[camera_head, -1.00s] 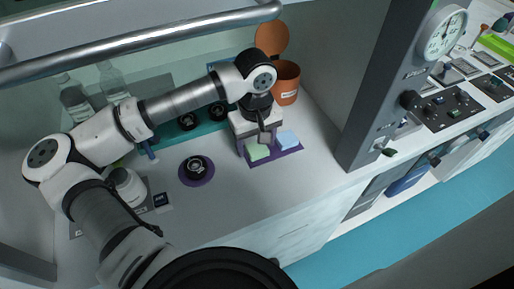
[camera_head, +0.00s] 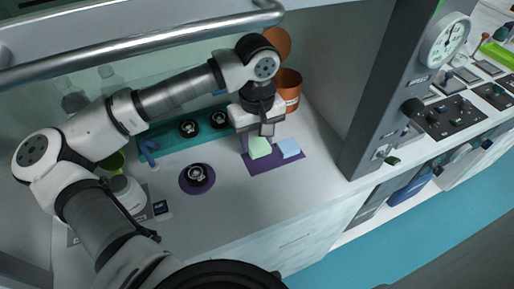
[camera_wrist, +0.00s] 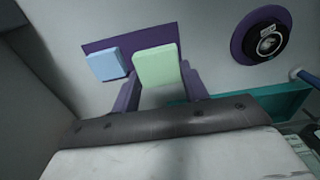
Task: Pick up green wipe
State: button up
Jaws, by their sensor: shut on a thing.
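The green wipe (camera_head: 260,147) is a pale green block above the purple mat (camera_head: 262,165). My gripper (camera_head: 257,142) is shut on the wipe, with its fingers on either side of it. In the wrist view the green wipe (camera_wrist: 158,66) sits between the two purple-grey fingers (camera_wrist: 160,92). It looks slightly raised from the mat, though the gap is hard to judge.
A light blue wipe (camera_head: 289,148) lies on the mat close to the right of the green one. An orange bin (camera_head: 289,92) with an open lid stands behind. A black round part on a purple disc (camera_head: 197,177) is to the left. A grey pillar (camera_head: 385,90) stands right.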

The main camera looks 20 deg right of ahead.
aim_at(256, 142)
notch_tip(256, 142, up, 16)
jog(key=b, duration=0.2)
jog(key=o, duration=0.4)
jog(key=shift+c, duration=1.6)
